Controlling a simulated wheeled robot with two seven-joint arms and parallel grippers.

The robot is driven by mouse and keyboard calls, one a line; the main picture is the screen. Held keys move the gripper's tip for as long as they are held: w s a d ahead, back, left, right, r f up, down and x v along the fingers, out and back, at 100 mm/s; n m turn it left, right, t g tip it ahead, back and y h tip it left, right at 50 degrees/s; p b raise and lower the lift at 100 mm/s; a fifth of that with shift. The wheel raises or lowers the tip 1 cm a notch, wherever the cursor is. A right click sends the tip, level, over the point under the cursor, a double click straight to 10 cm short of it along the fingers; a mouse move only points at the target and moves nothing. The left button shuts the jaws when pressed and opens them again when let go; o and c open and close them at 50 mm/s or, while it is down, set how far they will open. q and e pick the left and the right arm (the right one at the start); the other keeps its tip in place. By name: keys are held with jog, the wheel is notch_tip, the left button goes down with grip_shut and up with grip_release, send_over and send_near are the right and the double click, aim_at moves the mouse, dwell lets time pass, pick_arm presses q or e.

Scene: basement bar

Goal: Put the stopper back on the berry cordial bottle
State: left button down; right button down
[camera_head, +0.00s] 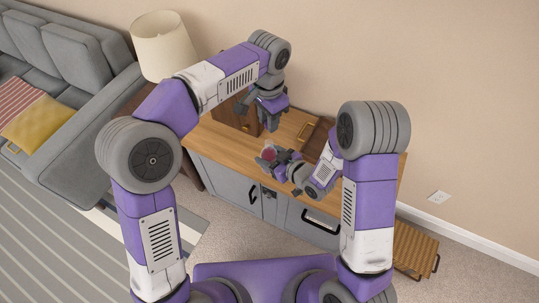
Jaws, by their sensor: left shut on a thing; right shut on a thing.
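The berry cordial bottle (269,153) shows as a small reddish, glassy shape above the wooden cabinet top. My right gripper (272,161) reaches in from the right and is shut on it; its jaws hide part of it. My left gripper (270,124) is higher, above and behind the bottle, pointing down. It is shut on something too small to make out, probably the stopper. A gap separates the two grippers in the picture.
The wooden cabinet top (216,138) holds a brown wooden box (236,112) behind my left gripper and a wooden tray (318,137) at the back right. A lamp (163,45) and grey sofa (75,55) stand left. A slatted wooden piece (416,247) is at lower right.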

aim_at(268, 142)
pick_arm(q)
jog(key=shift+f, duration=2)
jog(key=shift+f, duration=0.15)
jog(key=shift+f, duration=0.75)
jog(key=shift+f, duration=0.65)
jog(key=c, duration=0.8)
grip_release()
